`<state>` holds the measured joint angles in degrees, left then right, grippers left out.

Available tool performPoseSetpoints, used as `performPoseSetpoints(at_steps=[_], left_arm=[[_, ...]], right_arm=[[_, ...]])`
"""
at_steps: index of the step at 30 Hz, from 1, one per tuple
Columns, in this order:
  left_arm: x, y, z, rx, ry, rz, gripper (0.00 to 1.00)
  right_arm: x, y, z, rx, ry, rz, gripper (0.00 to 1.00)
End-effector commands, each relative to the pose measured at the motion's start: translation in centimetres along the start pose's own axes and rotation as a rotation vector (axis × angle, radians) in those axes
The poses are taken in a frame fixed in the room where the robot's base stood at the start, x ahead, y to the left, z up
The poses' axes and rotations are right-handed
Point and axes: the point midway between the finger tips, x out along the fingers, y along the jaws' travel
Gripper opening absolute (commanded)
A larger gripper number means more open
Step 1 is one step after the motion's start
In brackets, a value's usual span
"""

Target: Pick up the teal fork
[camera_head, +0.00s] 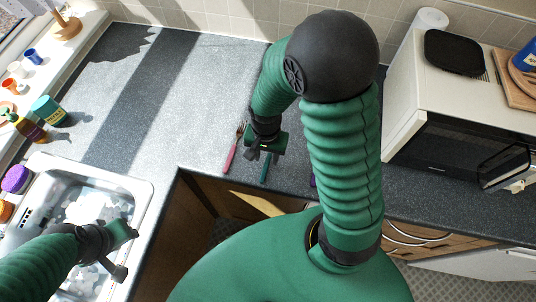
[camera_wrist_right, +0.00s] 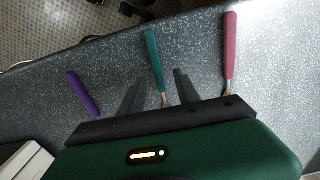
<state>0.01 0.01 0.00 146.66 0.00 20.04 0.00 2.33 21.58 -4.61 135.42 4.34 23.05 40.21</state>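The teal fork (camera_head: 265,173) lies on the grey counter near its front edge, partly hidden by my right gripper (camera_head: 262,155) in the head view. In the right wrist view, the teal fork (camera_wrist_right: 153,55) has its handle pointing up the picture. My right gripper (camera_wrist_right: 159,76) is open there, with one finger on each side of the fork, and no contact shows. The fork's metal end is mostly hidden by the gripper body.
A pink-handled utensil (camera_head: 230,157) and a purple-handled utensil (camera_wrist_right: 82,94) lie on either side of the teal fork. The metal sink (camera_head: 142,188) is at left, and a microwave (camera_head: 440,140) stands at right. The counter left of the pink utensil is clear.

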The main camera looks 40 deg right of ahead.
Motion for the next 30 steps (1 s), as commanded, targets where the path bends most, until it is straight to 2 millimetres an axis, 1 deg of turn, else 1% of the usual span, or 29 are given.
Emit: performPoseSetpoints(at_steps=[1, 3, 5, 10, 11, 19, 30], left_arm=[[0.1, 0.0, 0.0, 0.0, 0.0, 0.0, 0.36], [0.1, 0.0, 0.1, 0.0, 0.0, 0.0, 0.36], [0.1, 0.0, 0.1, 0.0, 0.0, 0.0, 0.36], [0.1, 0.0, 0.0, 0.0, 0.0, 0.0, 0.36], [0.1, 0.0, 0.0, 0.0, 0.0, 0.0, 0.36], [0.1, 0.0, 0.0, 0.0, 0.0, 0.0, 0.36], [0.1, 0.0, 0.0, 0.0, 0.0, 0.0, 0.36]], right_arm=[[1.0, 0.1, 0.1, 0.0, -0.003, 0.004, 0.39], [1.8, 0.0, 0.0, -0.001, -0.002, 0.003, 0.39], [2.1, -0.1, 0.0, -0.001, -0.001, 0.002, 0.39], [2.1, -0.1, -0.1, -0.001, 0.0, 0.001, 0.39], [2.0, -0.1, -0.1, -0.001, 0.0, 0.001, 0.36], [2.0, -0.1, 0.0, -0.002, 0.0, 0.001, 0.01], [2.0, -0.1, -0.1, -0.002, 0.0, 0.001, 0.0]])
